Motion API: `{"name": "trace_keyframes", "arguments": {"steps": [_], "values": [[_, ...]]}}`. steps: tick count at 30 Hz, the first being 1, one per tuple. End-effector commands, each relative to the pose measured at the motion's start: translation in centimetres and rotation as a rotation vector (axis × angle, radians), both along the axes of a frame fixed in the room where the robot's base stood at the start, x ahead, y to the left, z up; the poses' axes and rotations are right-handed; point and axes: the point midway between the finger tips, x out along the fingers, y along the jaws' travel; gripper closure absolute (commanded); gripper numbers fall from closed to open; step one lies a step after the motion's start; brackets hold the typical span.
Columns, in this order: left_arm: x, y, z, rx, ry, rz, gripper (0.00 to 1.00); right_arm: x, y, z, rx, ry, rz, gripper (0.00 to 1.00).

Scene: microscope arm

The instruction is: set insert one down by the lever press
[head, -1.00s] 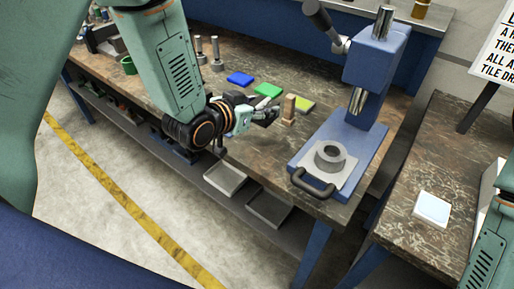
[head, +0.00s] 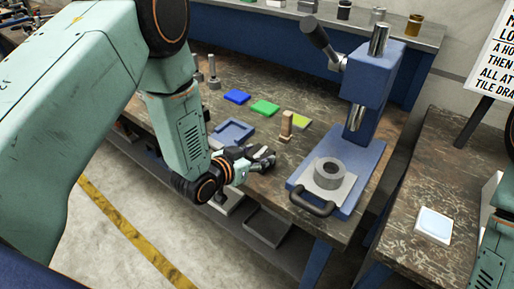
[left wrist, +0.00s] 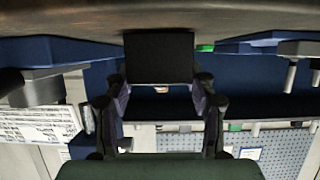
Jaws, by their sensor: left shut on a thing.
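My left gripper (head: 264,162) is over the front part of the workbench, left of the blue lever press (head: 372,75). It is shut on a dark block, which I take to be insert one (left wrist: 160,57); the block spans the fingertips in the left wrist view. In the head view the held piece is small and hard to tell from the fingers. Whether it touches the bench is unclear. The press has a round grey ring-shaped fixture (head: 318,180) on its base. Of my right arm only a link shows at the right edge; its gripper is out of view.
A wooden peg (head: 286,126) stands behind my gripper. A blue frame tray (head: 218,133) lies to the left. A curved black handle (head: 312,203) sticks out at the press front. Bare bench lies between gripper and press.

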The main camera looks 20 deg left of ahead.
Motion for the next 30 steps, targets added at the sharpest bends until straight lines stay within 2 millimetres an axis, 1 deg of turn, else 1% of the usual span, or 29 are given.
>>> {"name": "trace_keyframes", "arguments": {"steps": [1, 8, 14, 15, 23, 30], "values": [[0.25, -0.04, 0.19, -0.002, -0.012, -0.001, 1.00, 0.01, 0.00, -0.01, 0.000, 0.000, 0.000, 0.60], [0.26, -0.05, 0.18, -0.002, -0.012, -0.001, 1.00, 0.02, 0.00, 0.01, 0.000, -0.001, 0.000, 0.60], [0.25, -0.04, -0.20, -0.002, -0.012, -0.001, 1.00, 0.02, 0.00, -0.27, 0.000, 0.000, 0.000, 0.60], [0.01, -0.04, -0.59, 0.001, -0.001, 0.000, 0.43, 0.02, 0.00, -0.29, 0.000, 0.000, 0.000, 0.60], [0.02, -0.04, -0.50, 0.001, -0.001, 0.000, 0.21, 0.03, 0.00, -0.23, 0.000, -0.001, 0.000, 0.60], [0.02, -0.04, -0.50, 0.001, -0.001, 0.000, 0.21, 0.02, 0.00, -0.24, 0.000, -0.001, 0.000, 0.60]]}}
